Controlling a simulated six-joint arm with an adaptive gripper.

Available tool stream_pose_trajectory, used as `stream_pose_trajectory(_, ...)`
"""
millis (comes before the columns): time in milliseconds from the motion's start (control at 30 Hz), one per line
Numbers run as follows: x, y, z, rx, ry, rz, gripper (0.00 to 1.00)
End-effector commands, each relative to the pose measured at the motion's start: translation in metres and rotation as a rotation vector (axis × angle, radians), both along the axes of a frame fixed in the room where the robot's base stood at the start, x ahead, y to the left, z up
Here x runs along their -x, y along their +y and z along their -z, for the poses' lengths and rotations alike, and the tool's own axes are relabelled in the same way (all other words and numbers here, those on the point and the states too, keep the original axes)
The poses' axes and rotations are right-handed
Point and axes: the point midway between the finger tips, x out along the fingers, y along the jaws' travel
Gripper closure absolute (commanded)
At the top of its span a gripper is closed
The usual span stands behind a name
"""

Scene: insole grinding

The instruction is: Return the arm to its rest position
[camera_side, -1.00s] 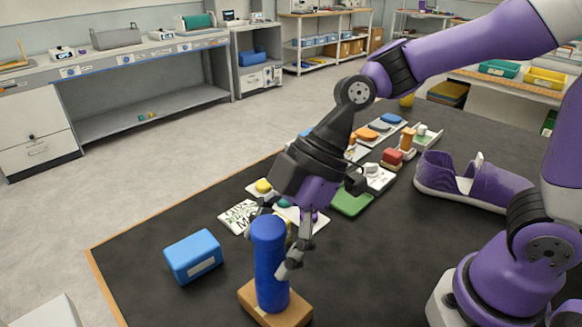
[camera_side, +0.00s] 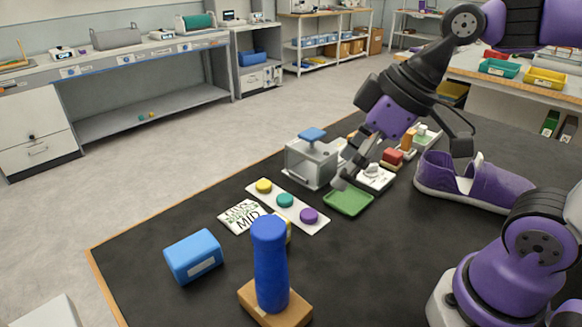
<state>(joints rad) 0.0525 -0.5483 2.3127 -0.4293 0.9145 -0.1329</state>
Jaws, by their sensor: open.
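My gripper (camera_side: 352,176) is open and empty. It hangs above the far middle part of the black table (camera_side: 400,265), near the green tray and the grey clear-sided box. Its fingers point down and to the left. The blue cylinder (camera_side: 270,265) stands upright on a wooden base (camera_side: 250,297) at the table's front, clear of my gripper. The purple shoe (camera_side: 490,187) lies on the table at the right. Part of the row of small items behind my gripper is hidden by its fingers.
A blue box (camera_side: 193,257), a printed card (camera_side: 242,216) and a white strip with coloured buttons (camera_side: 287,206) lie on the left side. The green tray (camera_side: 349,202) and the grey box with a blue knob (camera_side: 311,163) sit beyond. The table between cylinder and shoe is clear.

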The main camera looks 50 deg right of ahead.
Motion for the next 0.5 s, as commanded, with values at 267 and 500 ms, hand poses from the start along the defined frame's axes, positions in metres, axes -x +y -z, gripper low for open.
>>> stream_pose_trajectory(267,0.023,-0.057,0.020,0.015,-0.011,0.476,0.24)
stream_pose_trajectory(500,0.023,-0.059,0.021,0.016,-0.010,0.492,0.24)
